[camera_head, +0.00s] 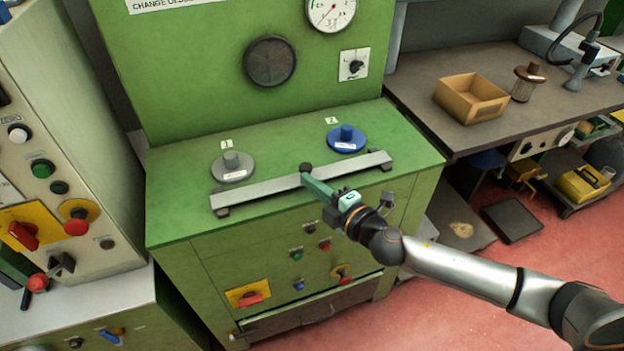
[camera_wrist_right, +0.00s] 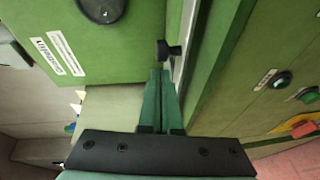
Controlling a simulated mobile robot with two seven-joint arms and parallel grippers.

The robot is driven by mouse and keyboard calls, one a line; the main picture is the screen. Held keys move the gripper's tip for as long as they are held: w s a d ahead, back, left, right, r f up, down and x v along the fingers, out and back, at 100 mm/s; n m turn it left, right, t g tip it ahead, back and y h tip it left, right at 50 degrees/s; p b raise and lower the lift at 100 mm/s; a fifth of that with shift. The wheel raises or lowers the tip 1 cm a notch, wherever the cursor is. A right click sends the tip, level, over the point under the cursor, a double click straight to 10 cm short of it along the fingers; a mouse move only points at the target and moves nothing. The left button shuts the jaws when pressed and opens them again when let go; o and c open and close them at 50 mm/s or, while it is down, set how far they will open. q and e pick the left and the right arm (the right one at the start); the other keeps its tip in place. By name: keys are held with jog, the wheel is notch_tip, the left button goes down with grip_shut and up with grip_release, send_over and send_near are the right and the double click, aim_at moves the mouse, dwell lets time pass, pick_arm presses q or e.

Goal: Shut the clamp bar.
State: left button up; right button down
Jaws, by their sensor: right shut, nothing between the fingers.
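The clamp bar (camera_head: 260,188) is a long flat grey bar lying along the front of the green machine's top. A dark block shows under each end, and a black knob (camera_head: 305,167) stands near its middle. My right gripper (camera_head: 306,180) is at the bar's middle, close to the knob, its green fingers shut and empty. In the right wrist view the shut fingers (camera_wrist_right: 159,75) point at the knob (camera_wrist_right: 168,50), with the bar (camera_wrist_right: 184,35) just beyond. Whether they touch the knob I cannot tell. My left gripper is not in view.
Behind the bar sit a grey round stopper (camera_head: 232,166), numbered 1, and a blue one (camera_head: 346,138), numbered 2. The green upright panel (camera_head: 200,75) rises behind them. A bench with an open cardboard box (camera_head: 470,97) stands at right, a control cabinet (camera_head: 50,140) at left.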

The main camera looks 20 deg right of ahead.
aim_at(305, 166)
jog(key=shift+w+d, duration=0.15)
jog(key=shift+w, duration=0.25)
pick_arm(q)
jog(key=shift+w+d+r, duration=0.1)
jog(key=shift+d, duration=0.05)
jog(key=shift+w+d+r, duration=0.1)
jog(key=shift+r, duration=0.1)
pick_arm(e)
jog(key=w, duration=0.4)
jog(key=shift+w, duration=0.15)
jog(key=shift+w+r, duration=0.1)
jog(key=shift+w, duration=0.1)
jog(key=shift+d, duration=0.1)
